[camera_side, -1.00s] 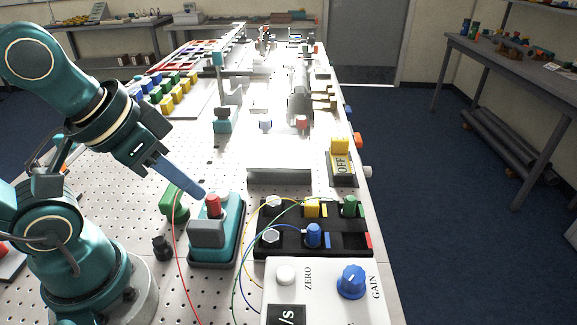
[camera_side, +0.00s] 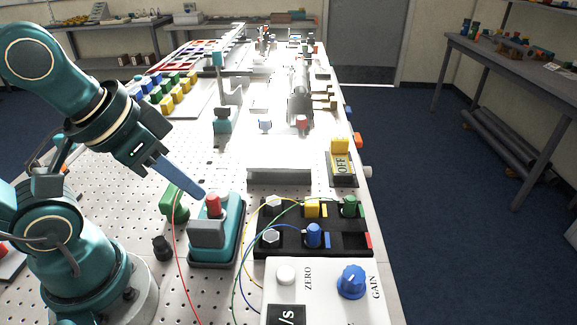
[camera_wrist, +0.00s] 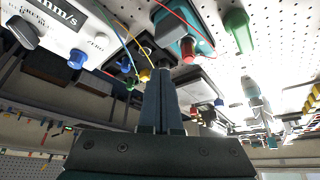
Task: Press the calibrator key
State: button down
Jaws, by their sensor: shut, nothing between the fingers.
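A teal unit (camera_side: 232,243) with a grey block (camera_side: 207,233) on its front and an upright red key (camera_side: 213,204) stands on the perforated table; I take it for the calibrator. My gripper (camera_side: 202,193) is shut and empty, its long fingers slanting down from the upper left to end right by the top of the red key. In the wrist view, my fingertips (camera_wrist: 160,75) point past the red key (camera_wrist: 188,50), which shows just to their right. I cannot tell whether the tips touch it.
A black terminal block (camera_side: 290,246) with coloured knobs and loose wires is right of the teal unit. A white meter box (camera_side: 325,300) with ZERO and GAIN controls is in front. A green part (camera_side: 173,202) stands close behind. A yellow OFF switch (camera_side: 341,160) is farther right.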

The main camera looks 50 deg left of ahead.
dwell(0.5)
jog(key=w+a+r+m+t, duration=0.4)
jog(key=w+r+m+t, duration=0.9)
jog(key=m, duration=0.8)
jog(key=s+a+f+m+g+h, duration=0.2)
jog(key=f+m+g, duration=0.3)
jog(key=f+m, duration=0.1)
jog(key=s+a+f+m+g+h, duration=0.3)
jog(key=f+m+g, duration=0.2)
jog(key=f+m, duration=0.1)
jog(key=shift+a+f+m+g, duration=0.3)
jog(key=shift+f+g, duration=0.1)
jog(key=shift+f, duration=0.15)
